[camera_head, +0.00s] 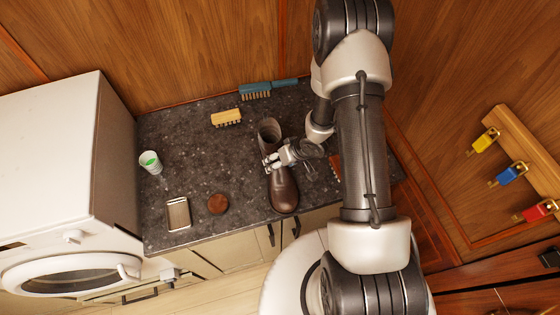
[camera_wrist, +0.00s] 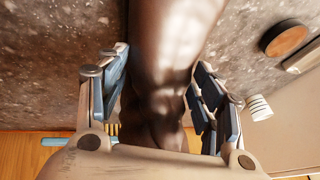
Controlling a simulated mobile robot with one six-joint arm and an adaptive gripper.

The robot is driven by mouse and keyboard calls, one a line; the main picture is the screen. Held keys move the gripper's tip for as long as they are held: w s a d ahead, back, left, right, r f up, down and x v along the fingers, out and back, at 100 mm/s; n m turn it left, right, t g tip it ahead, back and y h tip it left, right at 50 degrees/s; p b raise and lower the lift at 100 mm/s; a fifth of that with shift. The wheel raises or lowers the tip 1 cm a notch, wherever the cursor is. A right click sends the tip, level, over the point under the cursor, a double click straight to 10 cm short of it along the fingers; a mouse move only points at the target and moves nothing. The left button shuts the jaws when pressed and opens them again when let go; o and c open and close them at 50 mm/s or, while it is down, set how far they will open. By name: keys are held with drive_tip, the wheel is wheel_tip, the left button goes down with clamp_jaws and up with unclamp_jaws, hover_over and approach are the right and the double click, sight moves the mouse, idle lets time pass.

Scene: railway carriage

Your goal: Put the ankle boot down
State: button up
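The dark brown ankle boot (camera_head: 284,190) is over the speckled dark counter (camera_head: 190,140), its shaft opening towards the wall and its toe near the front edge. My gripper (camera_head: 275,163) is at the boot's ankle. In the wrist view the boot (camera_wrist: 165,65) runs between the two blue-padded fingers (camera_wrist: 160,90), one on each side and close against the leather. The gripper looks shut on it. I cannot tell whether the sole touches the counter. The sole is hidden in both views.
A yellow brush (camera_head: 226,118) and a blue brush (camera_head: 256,91) lie at the back. A cup with green contents (camera_head: 150,161), a metal case (camera_head: 178,214) and a round brown tin (camera_head: 218,204) are left of the boot. A white washing machine (camera_head: 50,160) stands left.

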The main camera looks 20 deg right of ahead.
drive_tip(key=o, duration=0.4)
drive_tip(key=v, duration=1.2)
drive_tip(key=shift+c, duration=0.3)
clamp_jaws()
idle(0.9)
drive_tip(key=shift+d, duration=0.1)
idle(1.1)
